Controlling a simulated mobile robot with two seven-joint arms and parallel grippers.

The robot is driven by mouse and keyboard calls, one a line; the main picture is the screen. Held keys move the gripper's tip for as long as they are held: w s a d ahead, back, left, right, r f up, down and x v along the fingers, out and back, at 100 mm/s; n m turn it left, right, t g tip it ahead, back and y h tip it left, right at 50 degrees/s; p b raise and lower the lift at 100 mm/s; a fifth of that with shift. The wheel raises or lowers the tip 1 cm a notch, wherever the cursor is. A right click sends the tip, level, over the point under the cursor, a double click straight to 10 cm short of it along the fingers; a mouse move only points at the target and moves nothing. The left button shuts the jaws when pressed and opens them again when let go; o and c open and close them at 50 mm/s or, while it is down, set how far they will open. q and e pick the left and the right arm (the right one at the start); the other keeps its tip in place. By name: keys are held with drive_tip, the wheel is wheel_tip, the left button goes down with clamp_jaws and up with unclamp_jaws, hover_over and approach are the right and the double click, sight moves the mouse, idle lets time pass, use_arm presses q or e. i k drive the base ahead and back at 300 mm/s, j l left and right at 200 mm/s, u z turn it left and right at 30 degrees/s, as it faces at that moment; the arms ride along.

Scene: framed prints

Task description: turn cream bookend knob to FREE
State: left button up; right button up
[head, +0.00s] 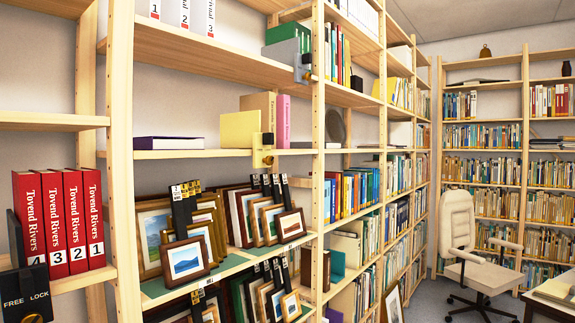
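A cream-yellow bookend clamp (262,158) sits on the front edge of a middle shelf, left of a wooden upright. It has a small black block (268,138) on top and a small brass-coloured knob (268,160) on its front. A pale yellow upright panel (239,130) stands just behind and left of it; I cannot tell if it is part of the bookend or a book. The knob is too small to tell which way it points, and no lettering is readable there. Neither of my grippers shows in the head view.
A black bookend (27,290) marked FREE and LOCK is at lower left beside red numbered volumes (60,222). A grey bookend clamp (301,62) sits on the shelf above. Framed prints (186,260) fill the shelf below. An office chair (470,255) stands at right.

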sight(268, 161)
drive_tip(key=i+l+u, duration=0.1)
drive_tip(key=i+l, duration=0.75)
drive_tip(key=l, duration=0.1)
